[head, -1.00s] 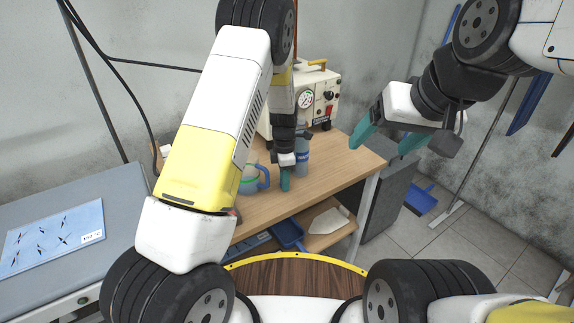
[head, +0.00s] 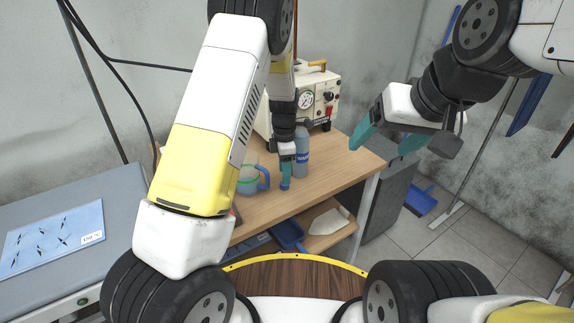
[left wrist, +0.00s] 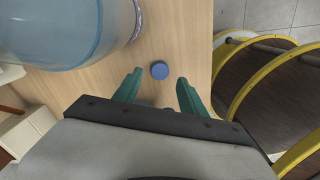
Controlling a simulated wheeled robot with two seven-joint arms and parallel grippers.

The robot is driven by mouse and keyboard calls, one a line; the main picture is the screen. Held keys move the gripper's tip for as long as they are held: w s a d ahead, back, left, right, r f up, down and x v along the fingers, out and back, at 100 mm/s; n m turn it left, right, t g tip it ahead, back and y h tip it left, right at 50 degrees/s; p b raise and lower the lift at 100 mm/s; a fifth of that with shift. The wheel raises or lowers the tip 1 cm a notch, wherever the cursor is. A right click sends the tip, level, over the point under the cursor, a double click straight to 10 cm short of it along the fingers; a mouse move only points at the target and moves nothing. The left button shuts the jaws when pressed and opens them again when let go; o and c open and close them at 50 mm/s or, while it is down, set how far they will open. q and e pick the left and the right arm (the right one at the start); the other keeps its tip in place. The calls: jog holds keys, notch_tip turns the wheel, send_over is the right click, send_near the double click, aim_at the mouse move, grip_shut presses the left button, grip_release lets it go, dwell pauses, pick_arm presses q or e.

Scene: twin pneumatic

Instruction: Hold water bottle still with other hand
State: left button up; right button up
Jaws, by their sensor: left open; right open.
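The water bottle (head: 302,150) stands upright on the wooden table, blue and lettered. My left gripper (head: 287,163) is just left of it in the head view, pointing down, and hides part of its left side. In the left wrist view, the open left fingers (left wrist: 158,90) are empty. A large clear bluish round body, apparently the bottle (left wrist: 70,30), is at upper left, apart from the fingers. A small round blue item (left wrist: 159,69) shows beyond the fingertips, and a blue piece (head: 285,184) shows under the gripper. My right gripper (head: 392,140) is open and empty, away to the right.
A jug with a blue handle (head: 262,178) stands left of the left gripper. A cream machine with a gauge (head: 322,100) is behind the bottle. Blue trays (head: 289,236) sit on a lower shelf. The right part of the table (head: 345,165) is clear.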

pick_arm(q)
jog(key=s+a+r+m+t+h, duration=0.1)
jog(key=s+a+r+m, duration=0.2)
jog(key=r, duration=0.5)
jog(key=s+a+r+m+t+h, duration=0.1)
jog(key=s+r+m, duration=0.35)
jog(key=r, duration=0.35)
jog(key=s+a+r+m+t+h, duration=0.1)
jog(key=s+a+r+m, duration=0.2)
jog(key=r, duration=0.6)
jog(key=s+a+r+m+t, duration=0.1)
jog(key=s+r+m, duration=0.1)
jog(key=s+m, duration=0.3)
jog(key=s+a+r+m+t, duration=0.1)
jog(key=s+m, duration=0.5)
jog(key=s, duration=0.6)
jog(key=shift+s+a+r+t+y, duration=0.25)
jog(key=shift+r+t+y, duration=0.15)
jog(key=shift+r+t, duration=0.35)
